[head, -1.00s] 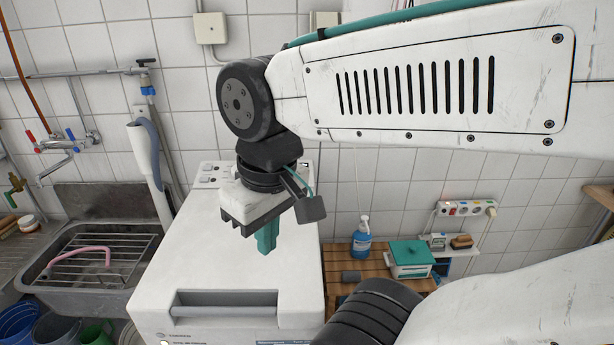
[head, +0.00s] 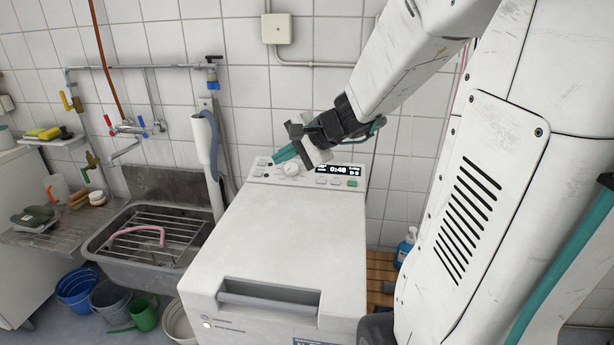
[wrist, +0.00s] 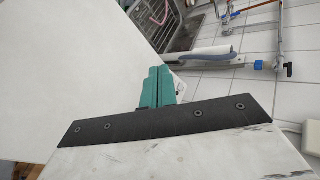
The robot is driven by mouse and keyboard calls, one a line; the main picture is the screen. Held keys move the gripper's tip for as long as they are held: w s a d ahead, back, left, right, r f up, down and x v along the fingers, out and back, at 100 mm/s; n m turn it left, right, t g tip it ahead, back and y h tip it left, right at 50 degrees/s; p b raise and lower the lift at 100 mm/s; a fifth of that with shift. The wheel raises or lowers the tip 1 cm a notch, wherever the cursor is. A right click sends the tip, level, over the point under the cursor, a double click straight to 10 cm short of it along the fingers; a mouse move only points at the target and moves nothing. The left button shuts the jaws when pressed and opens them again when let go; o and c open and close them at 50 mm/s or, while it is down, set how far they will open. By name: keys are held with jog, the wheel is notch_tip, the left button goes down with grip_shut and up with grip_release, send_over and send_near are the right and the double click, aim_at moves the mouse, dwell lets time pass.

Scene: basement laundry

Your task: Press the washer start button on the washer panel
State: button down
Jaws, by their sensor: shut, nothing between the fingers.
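The white washer (head: 275,240) stands in the middle of the head view. Its panel (head: 258,179) runs along the back of the top, with a round knob (head: 291,169), small buttons at the left, a lit display (head: 338,170) reading 0:48, and a green button (head: 352,184) at the right end. No label is readable. My gripper (head: 284,155) is shut and empty, its teal fingers pointing left near the panel's left part; contact cannot be told. In the wrist view, the shut fingers (wrist: 158,86) show against the washer's white top (wrist: 70,70); the panel is mostly hidden.
A metal sink (head: 110,262) with a rack and pink hose is at the left. A grey-blue upright hose (head: 205,150) stands behind the washer's left side. Buckets (head: 78,288) are on the floor. A blue bottle (head: 405,248) is at the right. Tiled wall is close behind.

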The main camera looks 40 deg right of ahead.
jog(key=w+d+f+m+t+h, duration=0.1)
jog(key=d+f+m+h, duration=0.15)
jog(key=d, duration=0.45)
jog(key=w+d+f+m+t+h, duration=0.15)
jog(key=d+m, duration=0.25)
jog(key=d, duration=0.4)
jog(key=m+h, duration=0.4)
jog(key=m, duration=0.2)
send_over(352, 184)
jog(key=s+a, duration=0.2)
jog(key=s, duration=0.1)
notch_tip(352, 184, down, 4)
jog(key=shift+s+a+r+g, duration=0.15)
jog(key=shift+s+g, duration=0.05)
jog(key=shift+g, duration=0.25)
jog(key=shift+w+d+f, duration=0.3)
jog(key=shift+f, duration=1.1)
jog(key=shift+w+d+f, duration=0.25)
jog(key=shift+d+f, duration=0.05)
jog(key=shift+f, duration=1.1)
jog(key=shift+w+d+f, duration=0.3)
jog(key=shift+f, duration=1.1)
jog(key=shift+d+f, duration=0.1)
jog(key=shift+f, duration=0.35)
